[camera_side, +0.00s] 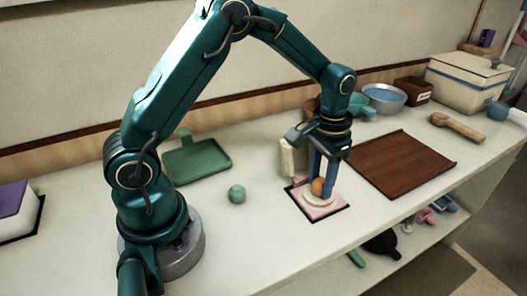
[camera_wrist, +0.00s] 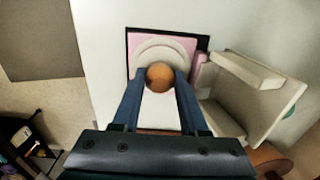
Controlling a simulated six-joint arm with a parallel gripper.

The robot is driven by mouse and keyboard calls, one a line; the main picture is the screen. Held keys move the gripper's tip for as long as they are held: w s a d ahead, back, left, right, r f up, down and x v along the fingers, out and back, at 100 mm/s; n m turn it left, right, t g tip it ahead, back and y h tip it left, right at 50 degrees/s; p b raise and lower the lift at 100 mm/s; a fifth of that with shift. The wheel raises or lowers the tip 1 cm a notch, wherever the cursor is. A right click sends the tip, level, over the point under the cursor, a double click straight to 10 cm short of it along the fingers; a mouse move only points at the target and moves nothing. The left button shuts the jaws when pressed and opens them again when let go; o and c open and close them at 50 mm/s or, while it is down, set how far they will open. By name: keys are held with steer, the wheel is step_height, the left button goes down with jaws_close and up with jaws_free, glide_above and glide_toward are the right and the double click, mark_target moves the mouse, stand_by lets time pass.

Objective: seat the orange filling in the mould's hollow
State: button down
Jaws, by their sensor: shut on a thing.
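The orange filling (camera_side: 318,186) is a small ball between the fingertips of my gripper (camera_side: 322,184). In the wrist view the filling (camera_wrist: 160,76) sits between the two blue fingertips (camera_wrist: 160,80), which are shut on it. Behind it is the mould, pink with a pale round part (camera_side: 312,199), lying on a dark-edged square on the counter. The mould also shows in the wrist view (camera_wrist: 188,46). The filling is over the pale round part; I cannot tell whether it touches it. The hollow is mostly hidden by the filling and fingers.
A cream hinged-looking piece (camera_wrist: 250,95) stands close beside the mould. A brown board (camera_side: 402,163) lies to the right. The front counter edge is close to the mould.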

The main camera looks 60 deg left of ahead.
steer(key=shift+f, duration=0.35)
stand_by(0.3)
steer(key=shift+r, duration=0.15)
steer(key=shift+r, duration=0.3)
stand_by(0.5)
steer(key=shift+f, duration=0.5)
stand_by(0.7)
steer(key=shift+r, duration=0.2)
steer(key=shift+r, duration=0.3)
stand_by(0.6)
steer(key=shift+f, duration=0.5)
stand_by(0.9)
